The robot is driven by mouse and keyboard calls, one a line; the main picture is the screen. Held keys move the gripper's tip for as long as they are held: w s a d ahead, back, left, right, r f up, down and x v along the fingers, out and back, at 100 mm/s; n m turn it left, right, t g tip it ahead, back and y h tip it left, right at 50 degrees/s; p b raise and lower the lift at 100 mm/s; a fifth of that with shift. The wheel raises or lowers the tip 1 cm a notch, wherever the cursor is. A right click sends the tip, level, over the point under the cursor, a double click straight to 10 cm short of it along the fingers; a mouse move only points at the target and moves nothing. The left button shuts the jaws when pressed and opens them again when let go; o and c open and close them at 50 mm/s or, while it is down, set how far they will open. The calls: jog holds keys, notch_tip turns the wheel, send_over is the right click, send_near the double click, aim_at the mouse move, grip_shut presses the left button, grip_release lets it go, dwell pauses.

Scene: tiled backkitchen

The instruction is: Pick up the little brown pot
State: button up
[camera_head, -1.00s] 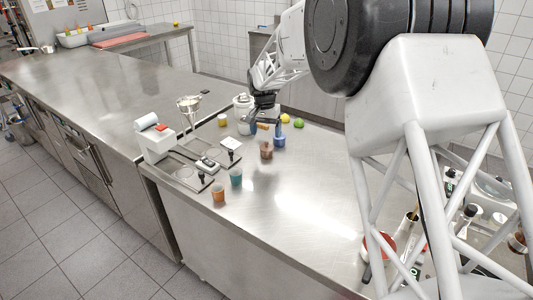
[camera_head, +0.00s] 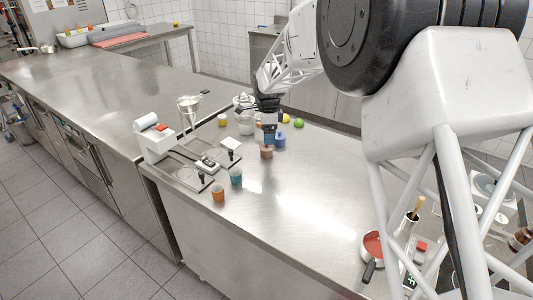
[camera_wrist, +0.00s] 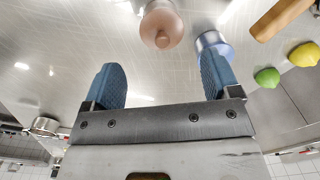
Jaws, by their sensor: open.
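The little brown pot (camera_head: 266,152) stands on the steel counter, a pinkish-brown lidded pot. In the wrist view the brown pot (camera_wrist: 162,24) shows at the top, just beyond the gap between my fingers, with a small knob. My gripper (camera_head: 269,136) hangs close behind and above it in the head view. In the wrist view my gripper (camera_wrist: 160,80) is open, its two blue fingertips wide apart with nothing between them. A blue pot (camera_head: 280,140) stands close to the right of the brown one; the blue pot also shows in the wrist view (camera_wrist: 214,42).
A lime (camera_head: 299,123) and a lemon (camera_head: 285,118) lie behind to the right. A teal cup (camera_head: 236,177) and an orange cup (camera_head: 218,192) stand at front left, beside a scale-like device (camera_head: 186,168). A red-topped pan (camera_head: 375,246) is at lower right. The middle counter is clear.

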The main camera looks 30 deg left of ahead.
aim_at(267, 148)
jog(key=shift+f, duration=0.15)
jog(key=shift+f, duration=1.15)
jog(key=shift+f, duration=0.15)
jog(key=shift+w+a+f, duration=0.1)
jog(key=shift+a+f, duration=0.1)
jog(key=shift+f, duration=1.05)
jog(key=shift+a+f, duration=0.15)
jog(key=shift+f, duration=1.05)
grip_shut()
